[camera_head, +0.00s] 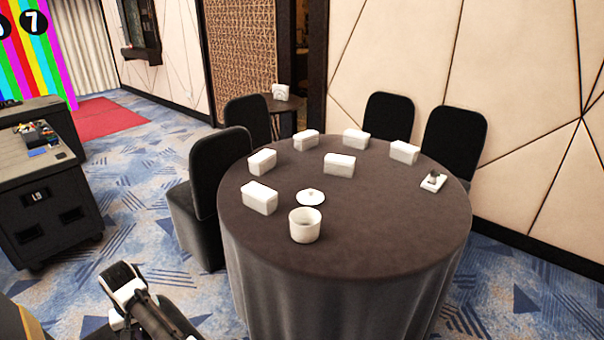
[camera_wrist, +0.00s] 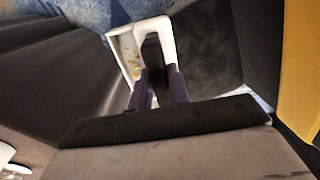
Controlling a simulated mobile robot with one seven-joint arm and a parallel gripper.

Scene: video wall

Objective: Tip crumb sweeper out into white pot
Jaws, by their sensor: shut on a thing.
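The crumb sweeper (camera_wrist: 122,46) shows in the wrist view as a white tray-like thing with a dark middle part. Small yellowish bits lie on its pale inner face. My gripper (camera_wrist: 159,84) is shut on its dark part, between two purplish fingers. The white pot (camera_head: 305,226) stands upright and open on the near left part of the round table in the head view. A small white lid (camera_head: 310,197) lies on the table just behind it. My arm shows at the lower left of the head view, apart from the table and pot; the sweeper is not clear there.
The round table (camera_head: 400,240) has a dark cloth. Several white boxes (camera_head: 259,198) stand on its left and far parts, and a small white tray (camera_head: 437,186) on the right. Black chairs (camera_head: 206,180) stand around it. A dark cabinet (camera_head: 50,215) stands at left, with carpet between.

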